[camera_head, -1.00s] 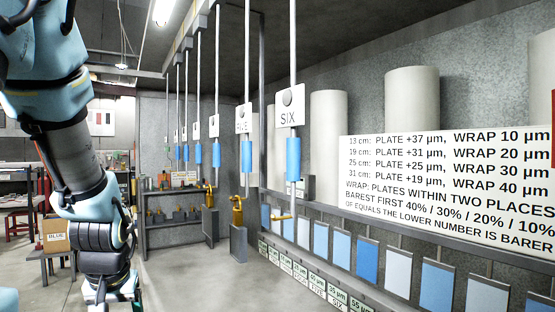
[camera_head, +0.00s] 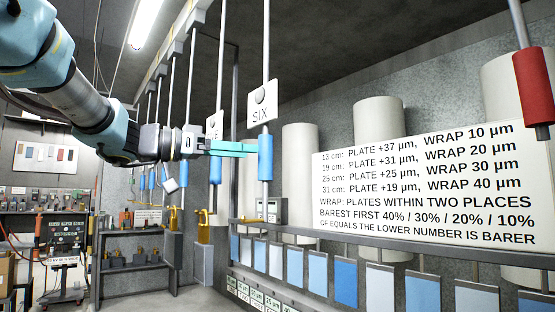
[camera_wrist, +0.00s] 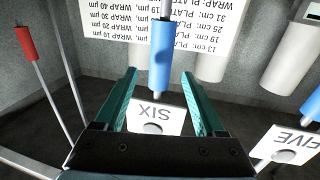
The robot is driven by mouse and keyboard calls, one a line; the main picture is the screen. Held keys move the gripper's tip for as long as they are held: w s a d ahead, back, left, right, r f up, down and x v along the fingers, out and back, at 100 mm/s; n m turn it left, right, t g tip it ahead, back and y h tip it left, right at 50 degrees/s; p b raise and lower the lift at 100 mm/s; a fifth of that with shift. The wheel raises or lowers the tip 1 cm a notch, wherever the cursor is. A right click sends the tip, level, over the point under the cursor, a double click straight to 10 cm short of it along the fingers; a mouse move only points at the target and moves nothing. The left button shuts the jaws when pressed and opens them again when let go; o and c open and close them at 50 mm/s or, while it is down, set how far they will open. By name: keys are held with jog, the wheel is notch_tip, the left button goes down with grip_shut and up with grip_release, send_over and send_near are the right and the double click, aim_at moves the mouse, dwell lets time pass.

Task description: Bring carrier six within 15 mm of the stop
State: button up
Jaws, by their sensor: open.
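Carrier six hangs on a thin grey rod, with a white plate marked SIX (camera_head: 261,102) above a blue sleeve (camera_head: 265,158). The wrist view shows them upside down, with the SIX plate (camera_wrist: 155,117) and the blue sleeve (camera_wrist: 161,48). My gripper (camera_head: 252,149) is open, its teal fingers reaching from the left to the blue sleeve. In the wrist view, my gripper's fingertips (camera_wrist: 158,74) stand apart on either side of the sleeve's plate-side end; I cannot tell whether they touch it. I cannot make out which thing is the stop.
Carrier five's plate (camera_wrist: 288,146) hangs close beside my gripper. A red sleeve (camera_head: 539,88) hangs on a rod at the far right. A white rule board (camera_head: 425,185) stands before pale cylinders (camera_head: 377,123). Blue-toned panels (camera_head: 345,277) line the lower wall.

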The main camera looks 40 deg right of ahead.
jog(key=p+x, duration=0.1)
jog(key=x, duration=0.8)
jog(key=shift+d+p, duration=0.2)
jog(key=shift+p, duration=0.15)
grip_shut()
dwell(0.9)
